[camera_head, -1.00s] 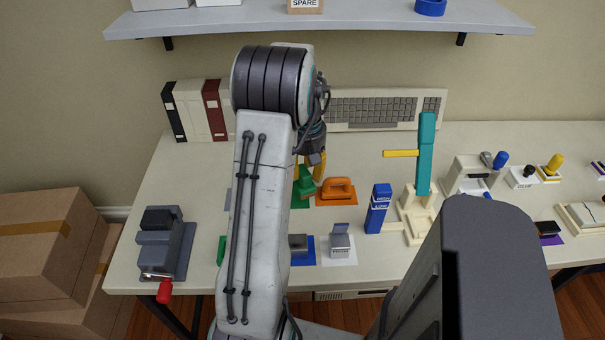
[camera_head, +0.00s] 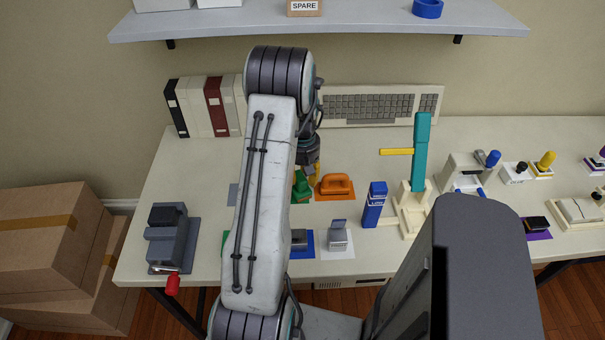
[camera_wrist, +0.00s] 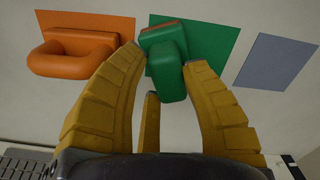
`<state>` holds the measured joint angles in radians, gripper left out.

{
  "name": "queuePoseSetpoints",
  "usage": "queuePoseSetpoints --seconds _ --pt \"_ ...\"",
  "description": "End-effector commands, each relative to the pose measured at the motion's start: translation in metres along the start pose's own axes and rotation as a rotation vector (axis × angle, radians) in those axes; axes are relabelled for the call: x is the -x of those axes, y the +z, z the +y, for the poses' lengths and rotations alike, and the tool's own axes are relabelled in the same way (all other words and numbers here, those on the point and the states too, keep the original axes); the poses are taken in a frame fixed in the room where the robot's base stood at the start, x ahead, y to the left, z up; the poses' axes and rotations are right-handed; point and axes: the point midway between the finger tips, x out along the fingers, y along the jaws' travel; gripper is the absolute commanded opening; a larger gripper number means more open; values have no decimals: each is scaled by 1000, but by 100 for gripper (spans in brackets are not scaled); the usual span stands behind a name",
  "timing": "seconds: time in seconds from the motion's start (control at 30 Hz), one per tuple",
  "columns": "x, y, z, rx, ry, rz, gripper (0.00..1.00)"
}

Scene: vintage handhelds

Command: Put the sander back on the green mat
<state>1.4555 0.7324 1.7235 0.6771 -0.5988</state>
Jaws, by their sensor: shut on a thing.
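The green sander (camera_wrist: 166,62) is between the yellow fingers of my gripper (camera_wrist: 163,60) in the wrist view, and my gripper is shut on it. The green mat (camera_wrist: 212,48) lies behind and to the right of the sander there; the sander overlaps the mat's left edge in that view. I cannot tell whether its base touches the mat. In the head view, the sander (camera_head: 302,186) shows as a green patch just right of my arm, with my gripper (camera_head: 312,172) above it. My arm hides much of the sander and mat there.
An orange tool (camera_head: 335,185) on an orange mat sits close to the right of the sander. A grey-blue mat (camera_wrist: 276,61) lies bare on its other side. A blue box (camera_head: 376,204) and a teal-armed stand (camera_head: 420,165) stand further right.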

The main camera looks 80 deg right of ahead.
Motion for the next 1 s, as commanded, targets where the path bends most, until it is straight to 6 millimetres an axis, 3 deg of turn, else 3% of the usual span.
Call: queuePoseSetpoints --seconds 0.27,0.3,0.5,0.8,1.0 --pt "-4 0 0 0 0 0 4" --pt "-3 0 0 0 0 0 44" --pt "-3 0 0 0 0 0 62" --pt "-1 0 0 0 0 0 62" --pt "15 -1 0 0 2 3 62"
